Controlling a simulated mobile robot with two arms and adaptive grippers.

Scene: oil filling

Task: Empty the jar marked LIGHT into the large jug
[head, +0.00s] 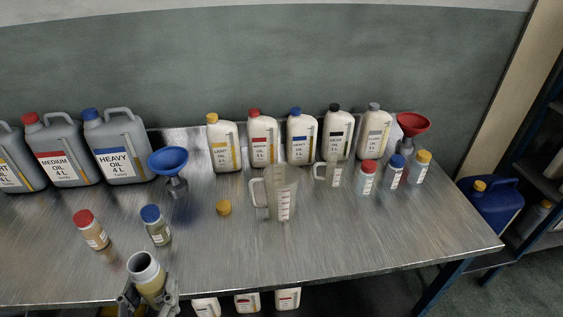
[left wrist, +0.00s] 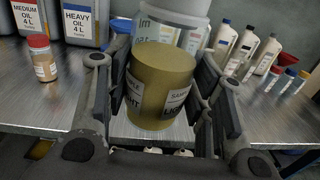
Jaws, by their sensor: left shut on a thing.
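The jar marked LIGHT (head: 149,281) has no cap on and holds yellowish oil. My left gripper (head: 148,298) is shut around it near the table's front edge. In the left wrist view the jar (left wrist: 160,85) sits between the two fingers, its label partly readable. The large jug (head: 281,192) is clear, with a handle on its left and a printed scale. It stands upright mid-table, apart from the jar, to its right and farther back; no oil shows in it. A loose yellow cap (head: 223,208) lies on the table. My right gripper is not in view.
A smaller clear jug (head: 333,173) stands right of the large one. A blue funnel (head: 168,162), red-capped jar (head: 90,229) and blue-capped jar (head: 156,226) stand at left. Several oil bottles line the back. The metal tabletop (head: 370,235) is clear at front right.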

